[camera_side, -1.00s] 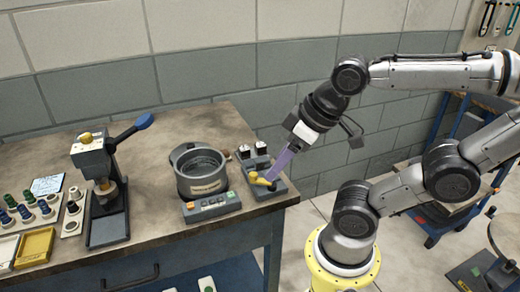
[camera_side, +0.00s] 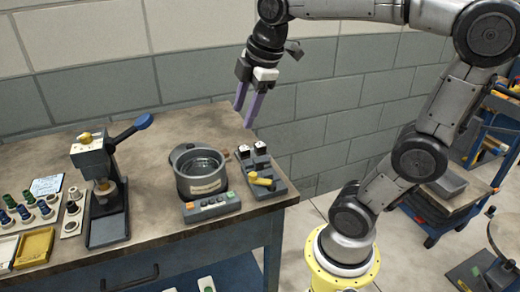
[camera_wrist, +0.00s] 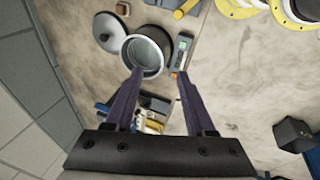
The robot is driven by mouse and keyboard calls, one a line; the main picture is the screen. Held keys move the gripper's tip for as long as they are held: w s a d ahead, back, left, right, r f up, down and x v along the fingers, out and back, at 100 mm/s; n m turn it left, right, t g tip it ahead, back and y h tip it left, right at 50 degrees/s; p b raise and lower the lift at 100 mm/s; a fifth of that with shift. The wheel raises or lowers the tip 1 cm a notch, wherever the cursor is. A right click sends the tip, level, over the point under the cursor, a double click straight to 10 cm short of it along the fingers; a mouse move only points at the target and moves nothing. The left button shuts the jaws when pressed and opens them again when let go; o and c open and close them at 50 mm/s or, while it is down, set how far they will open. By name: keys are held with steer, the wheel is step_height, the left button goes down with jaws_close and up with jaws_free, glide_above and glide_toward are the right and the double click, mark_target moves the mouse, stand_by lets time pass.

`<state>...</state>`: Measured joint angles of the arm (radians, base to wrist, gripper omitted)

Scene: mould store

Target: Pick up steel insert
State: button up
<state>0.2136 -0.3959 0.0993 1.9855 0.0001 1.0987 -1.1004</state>
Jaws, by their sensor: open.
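Two small dark blocks with bright tops, the left one (camera_side: 243,152) and the right one (camera_side: 260,147), stand at the back of a grey fixture (camera_side: 276,185) with a yellow lever (camera_side: 262,181). I cannot tell for certain which piece is the steel insert. My gripper (camera_side: 244,117) is open and empty, its purple fingers pointing down above the bench near the blocks.
A round metal pot (camera_side: 202,174) stands left of the fixture, with its lid (camera_side: 183,152) behind and a grey control box (camera_side: 212,206) in front. A lever press (camera_side: 104,190) is further left. A block wall rises behind the bench (camera_side: 160,240).

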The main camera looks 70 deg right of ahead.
steer(key=w+d+f+n+g, duration=0.1)
steer(key=w+d+f, duration=0.15)
steer(key=d, duration=0.35)
steer(key=w+d+f+g, duration=0.1)
steer(key=w+d, duration=0.3)
steer(key=d, duration=0.1)
steer(key=m+g, duration=0.2)
glide_above(260, 144)
step_height(260, 144, down, 8)
steer(key=shift+y, duration=0.4)
steer(key=f, duration=0.7)
steer(key=shift+s, duration=0.2)
steer(key=shift+w+a+f, duration=0.1)
steer(key=shift+f, duration=1.45)
steer(key=shift+w+f, duration=0.1)
steer(key=shift+f, duration=1.4)
jaws_close()
steer(key=shift+r, duration=0.1)
